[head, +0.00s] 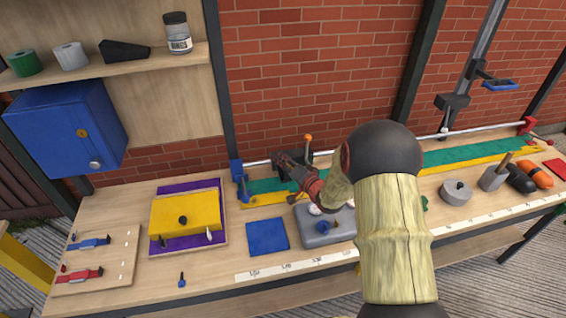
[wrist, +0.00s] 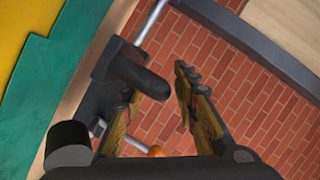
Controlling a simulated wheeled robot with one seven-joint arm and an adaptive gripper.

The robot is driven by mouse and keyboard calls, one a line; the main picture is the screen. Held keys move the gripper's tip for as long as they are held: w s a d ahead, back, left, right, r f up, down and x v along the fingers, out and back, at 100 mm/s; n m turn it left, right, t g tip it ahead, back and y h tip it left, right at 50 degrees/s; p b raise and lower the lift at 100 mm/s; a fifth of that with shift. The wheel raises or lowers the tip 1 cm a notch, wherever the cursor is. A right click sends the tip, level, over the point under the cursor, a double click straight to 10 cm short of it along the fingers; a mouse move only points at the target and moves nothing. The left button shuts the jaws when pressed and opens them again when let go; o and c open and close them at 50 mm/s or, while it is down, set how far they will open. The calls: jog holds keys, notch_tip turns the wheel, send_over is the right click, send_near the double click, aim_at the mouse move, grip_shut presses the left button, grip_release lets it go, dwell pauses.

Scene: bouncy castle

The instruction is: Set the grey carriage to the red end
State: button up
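The grey carriage (head: 291,161) is a dark block near the blue end (head: 238,178) of a horizontal rod. An orange knob (head: 308,139) stands at it. The red end (head: 527,126) is at the far right of the rod. My gripper (head: 298,176) is at the carriage, partly hidden by my arm in the head view. In the wrist view the carriage (wrist: 108,62) reaches a dark rounded stub between my open fingers (wrist: 158,88). The right finger stands apart from the stub; contact at the left finger is unclear.
A green and yellow strip (head: 470,152) runs along the rod. An upright slide with a dark block (head: 452,103) and blue handle stands near the right. Grey weights (head: 456,192) sit in front. My arm hides the middle of the bench.

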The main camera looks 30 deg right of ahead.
jog(key=shift+c, duration=1.2)
jog(key=c, duration=0.4)
grip_shut()
